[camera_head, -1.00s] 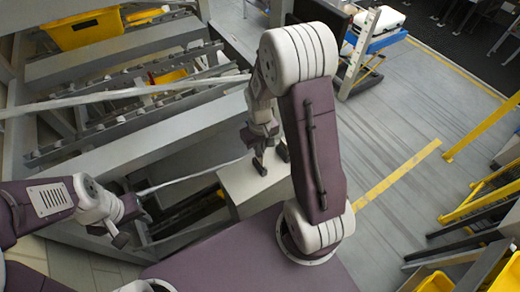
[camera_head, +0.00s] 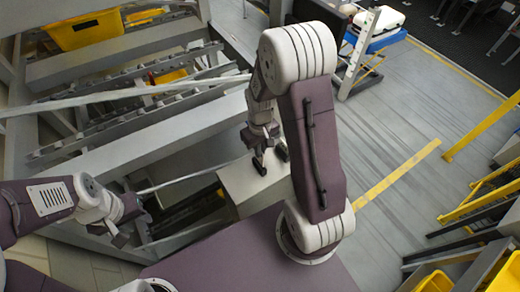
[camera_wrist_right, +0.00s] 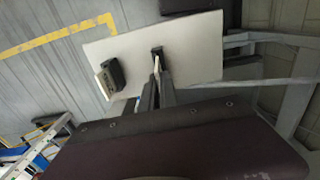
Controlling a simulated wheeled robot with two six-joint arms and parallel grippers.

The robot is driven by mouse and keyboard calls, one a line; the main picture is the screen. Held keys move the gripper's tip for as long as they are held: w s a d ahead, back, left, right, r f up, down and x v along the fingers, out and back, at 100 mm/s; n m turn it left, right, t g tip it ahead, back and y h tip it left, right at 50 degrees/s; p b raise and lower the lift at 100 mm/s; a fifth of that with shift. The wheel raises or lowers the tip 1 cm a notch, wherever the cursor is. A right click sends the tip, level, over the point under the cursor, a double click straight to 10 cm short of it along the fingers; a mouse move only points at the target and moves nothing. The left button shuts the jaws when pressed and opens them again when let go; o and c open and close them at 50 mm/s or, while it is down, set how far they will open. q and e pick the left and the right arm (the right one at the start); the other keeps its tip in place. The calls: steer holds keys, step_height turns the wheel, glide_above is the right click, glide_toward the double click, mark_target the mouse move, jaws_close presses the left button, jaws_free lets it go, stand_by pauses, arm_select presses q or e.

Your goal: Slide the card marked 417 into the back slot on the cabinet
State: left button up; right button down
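The cabinet (camera_head: 238,190) is a pale box with a flat top, left of my right arm's big link. In the right wrist view its top (camera_wrist_right: 200,50) carries a small dark slot piece (camera_wrist_right: 157,50) and a larger dark holder (camera_wrist_right: 116,73) with a pale face. My right gripper (camera_wrist_right: 157,88) has its fingers close together on a thin pale card (camera_wrist_right: 157,66), seen edge-on, its far end at or near the small slot piece. Whether it is inside is unclear, and no number is readable. In the head view my right gripper (camera_head: 265,150) is over the cabinet. My left gripper (camera_head: 125,225) is away at lower left; its fingers are unclear.
Grey conveyor rails (camera_head: 130,120) fill the left, with a yellow bin (camera_head: 85,30) at upper left. Yellow barriers (camera_head: 480,130) stand at the right. The floor (camera_head: 400,110) between the cabinet and the barriers is clear.

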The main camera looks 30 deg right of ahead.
steer(key=shift+f+b, duration=1.95)
steer(key=shift+f, duration=0.6)
steer(key=c, duration=1.6)
jaws_free()
steer(key=shift+o, duration=0.2)
step_height(320, 180, up, 9)
steer(key=shift+r+b, duration=0.1)
steer(key=shift+b, duration=0.5)
